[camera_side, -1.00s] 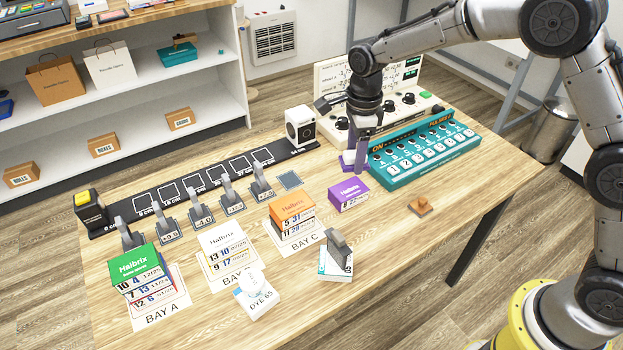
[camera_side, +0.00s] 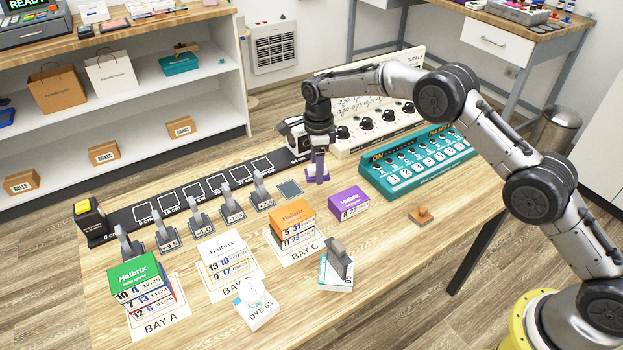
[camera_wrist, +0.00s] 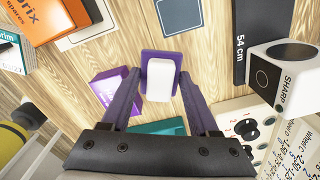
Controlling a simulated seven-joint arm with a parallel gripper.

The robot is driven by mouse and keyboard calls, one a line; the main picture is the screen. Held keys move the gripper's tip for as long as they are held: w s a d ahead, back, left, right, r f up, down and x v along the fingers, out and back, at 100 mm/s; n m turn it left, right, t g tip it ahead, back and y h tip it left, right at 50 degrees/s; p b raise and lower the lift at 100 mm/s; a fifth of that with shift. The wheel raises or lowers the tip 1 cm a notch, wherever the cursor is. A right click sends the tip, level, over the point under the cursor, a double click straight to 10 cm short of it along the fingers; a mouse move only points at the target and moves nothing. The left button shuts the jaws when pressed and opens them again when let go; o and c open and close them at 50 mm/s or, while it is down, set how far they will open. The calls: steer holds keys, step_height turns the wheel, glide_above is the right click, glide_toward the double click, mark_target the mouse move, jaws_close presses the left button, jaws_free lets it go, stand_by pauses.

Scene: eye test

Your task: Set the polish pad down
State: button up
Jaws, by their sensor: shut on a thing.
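My gripper (camera_side: 317,173) is over the table between the purple Halbrix box (camera_side: 349,203) and the white box-shaped device at the back. In the wrist view, its two purple fingers (camera_wrist: 160,80) are shut on a pad with a purple base and a white top, which I take as the polish pad (camera_wrist: 160,78). Only the pad's purple part (camera_side: 313,180) shows clearly in the side view, low near the tabletop. I cannot tell whether it touches the wood. A grey square patch (camera_side: 290,188) lies to its left; it also shows in the wrist view (camera_wrist: 180,12).
The dark scale strip (camera_side: 120,222) runs along the back, with several levers in front. The white device (camera_wrist: 285,75) stands close by. The teal button panel (camera_side: 420,165) is to the right. Box stacks, including the orange one (camera_side: 292,213), stand in front.

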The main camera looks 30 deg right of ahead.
mark_target(312, 188)
steer(key=shift+w+a+f, duration=0.2)
steer(key=shift+w+f, duration=0.85)
steer(key=shift+f, duration=1.8)
steer(key=shift+f, duration=0.2)
steer(key=o, duration=1.3)
steer(key=shift+o, duration=0.2)
steer(key=shift+r, duration=0.15)
step_height(312, 188, up, 12)
steer(key=shift+r, duration=0.1)
